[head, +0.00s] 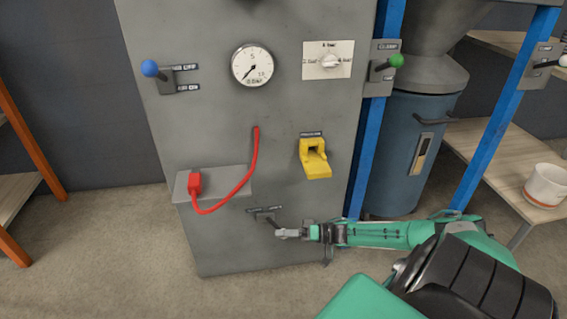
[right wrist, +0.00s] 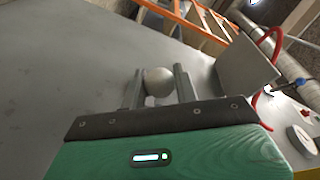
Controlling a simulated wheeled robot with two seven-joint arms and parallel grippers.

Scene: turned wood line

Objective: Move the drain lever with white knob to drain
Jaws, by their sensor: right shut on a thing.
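The drain lever (head: 271,221) sits low on the front of the grey cabinet, below the red hose. Its small label plate (head: 260,211) is too small to read. My left gripper is not in view.
The grey cabinet (head: 215,115) carries a blue-knob lever (head: 150,68), a gauge (head: 253,65), a rotary selector (head: 330,61), a yellow part (head: 315,162) and a red hose (head: 243,180). A green-knob lever (head: 396,61) and another white-knob lever (head: 563,61) are on blue posts.

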